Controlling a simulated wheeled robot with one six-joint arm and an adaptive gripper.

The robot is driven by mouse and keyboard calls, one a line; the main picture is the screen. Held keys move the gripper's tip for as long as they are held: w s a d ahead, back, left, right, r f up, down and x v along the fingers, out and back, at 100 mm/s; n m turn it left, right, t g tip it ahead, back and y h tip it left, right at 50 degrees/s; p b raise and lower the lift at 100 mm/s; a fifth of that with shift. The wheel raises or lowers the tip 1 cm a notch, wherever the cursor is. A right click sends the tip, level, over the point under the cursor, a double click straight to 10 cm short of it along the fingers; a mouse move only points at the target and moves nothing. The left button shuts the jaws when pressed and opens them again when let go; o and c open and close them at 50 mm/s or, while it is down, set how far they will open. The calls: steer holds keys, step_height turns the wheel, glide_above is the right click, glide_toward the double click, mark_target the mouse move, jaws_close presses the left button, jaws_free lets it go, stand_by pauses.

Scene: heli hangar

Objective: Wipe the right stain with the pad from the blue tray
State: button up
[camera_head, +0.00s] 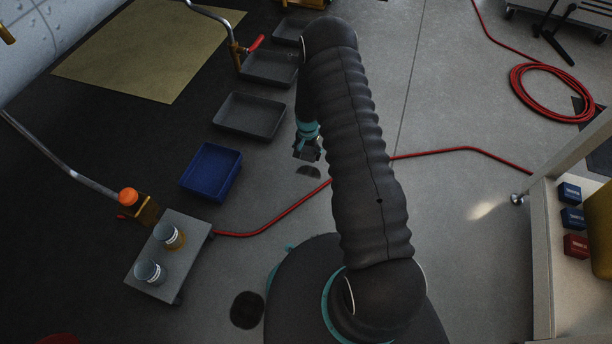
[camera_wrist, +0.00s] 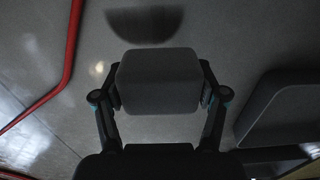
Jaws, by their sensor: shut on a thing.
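My gripper (camera_head: 307,148) is shut on a grey block-shaped pad (camera_wrist: 159,82), whose sides sit between the two fingers in the wrist view. The blue tray (camera_head: 212,172) stands on the floor left of my gripper and looks empty. The left stain (camera_head: 247,310) is a dark round patch beside my base. I cannot tell whether the pad touches the floor.
A red hose (camera_head: 272,221) runs along the floor near the right stain. Dark grey trays (camera_head: 249,116) stand behind the blue tray. A small cart (camera_head: 189,236) with two cans stands at the lower left. Shelving (camera_head: 560,240) stands at the right. Open floor lies right of my arm.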

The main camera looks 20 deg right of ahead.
steer(key=shift+r+p, duration=0.45)
steer(key=shift+r, duration=0.9)
steer(key=shift+a+f, duration=0.1)
